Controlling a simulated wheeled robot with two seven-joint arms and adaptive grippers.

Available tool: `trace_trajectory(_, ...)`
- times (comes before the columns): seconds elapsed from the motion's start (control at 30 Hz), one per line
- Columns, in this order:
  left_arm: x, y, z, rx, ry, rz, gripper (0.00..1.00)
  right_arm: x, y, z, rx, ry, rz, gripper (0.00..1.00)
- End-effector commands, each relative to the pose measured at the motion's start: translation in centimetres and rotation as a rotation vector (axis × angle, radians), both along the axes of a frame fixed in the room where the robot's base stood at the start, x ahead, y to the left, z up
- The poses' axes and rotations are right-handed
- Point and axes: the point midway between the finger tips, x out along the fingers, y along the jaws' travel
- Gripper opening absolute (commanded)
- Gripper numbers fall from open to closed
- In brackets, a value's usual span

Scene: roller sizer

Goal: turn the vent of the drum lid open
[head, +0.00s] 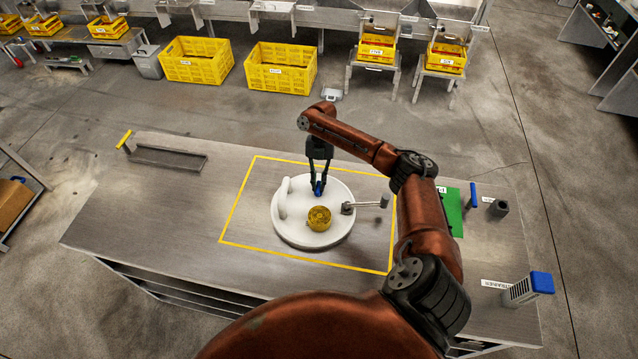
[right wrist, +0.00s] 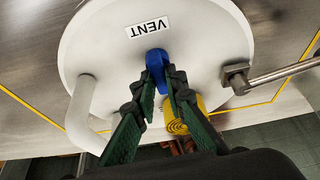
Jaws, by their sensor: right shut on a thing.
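The round white drum lid (head: 300,240) lies on the bench inside a yellow outline. The blue vent (right wrist: 157,65) stands on the lid beside a label reading VENT; in the head view the vent (head: 318,189) is partly hidden by my fingers. My right gripper (head: 318,180) reaches down from above, shut on the blue vent; its green-padded fingers (right wrist: 163,90) lie on either side of it in the right wrist view. A yellow ribbed cap (head: 319,218), a white bar handle (head: 284,198) and a grey lever (head: 365,206) are also on the lid. My left gripper is not in view.
A long grey tray (head: 168,158) lies at the bench's left. A green mat (head: 449,212), a blue-handled tool (head: 474,195), a dark cup (head: 498,207) and a blue-topped strainer (head: 530,288) are at the right.

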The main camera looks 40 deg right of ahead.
Motion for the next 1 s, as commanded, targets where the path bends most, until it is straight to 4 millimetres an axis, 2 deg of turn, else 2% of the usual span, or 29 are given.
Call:
trace_trajectory(0.3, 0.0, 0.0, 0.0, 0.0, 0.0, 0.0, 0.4, 0.0, 0.0, 0.0, -0.001, -0.002, 0.002, 0.0)
trace_trajectory(0.33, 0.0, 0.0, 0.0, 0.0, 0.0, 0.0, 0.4, 0.0, 0.0, 0.0, -0.001, -0.002, 0.002, 0.12)
trace_trajectory(0.6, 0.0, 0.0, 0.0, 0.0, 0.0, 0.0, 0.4, 0.0, 0.0, 0.0, 0.0, -0.001, 0.001, 0.29)
trace_trajectory(0.87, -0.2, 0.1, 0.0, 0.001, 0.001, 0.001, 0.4, 0.0, -0.1, 0.1, 0.0, -0.001, 0.001, 0.29)
trace_trajectory(1.0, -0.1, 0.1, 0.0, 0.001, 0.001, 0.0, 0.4, 0.4, -0.4, 1.2, -0.001, -0.003, 0.001, 0.29)
